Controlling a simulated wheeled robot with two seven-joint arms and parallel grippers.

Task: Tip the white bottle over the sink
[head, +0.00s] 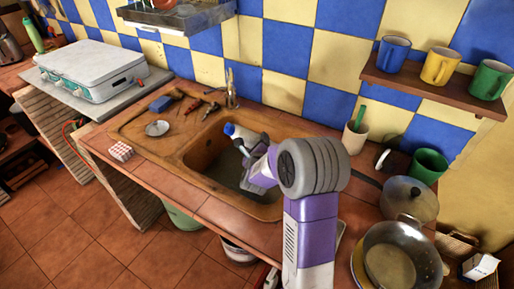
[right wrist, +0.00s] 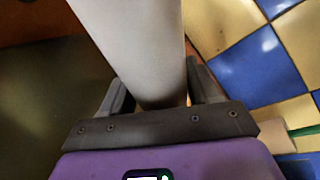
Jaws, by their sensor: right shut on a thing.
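The white bottle (head: 244,136) with a blue cap is over the brown sink (head: 188,164). It leans, with its cap toward the upper left in the head view. My right gripper (head: 252,161) is shut on the bottle, and the gripper and arm hide its lower part. In the right wrist view the pale bottle body (right wrist: 135,45) stands between the two dark fingers (right wrist: 160,95). My left gripper is not in view.
Tools (head: 192,106) and a small metal dish (head: 157,128) lie behind and left of the basin. Pans (head: 390,262), a green mug (head: 429,166) and a cup (head: 354,138) stand on the right. A shelf (head: 430,90) with mugs hangs above.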

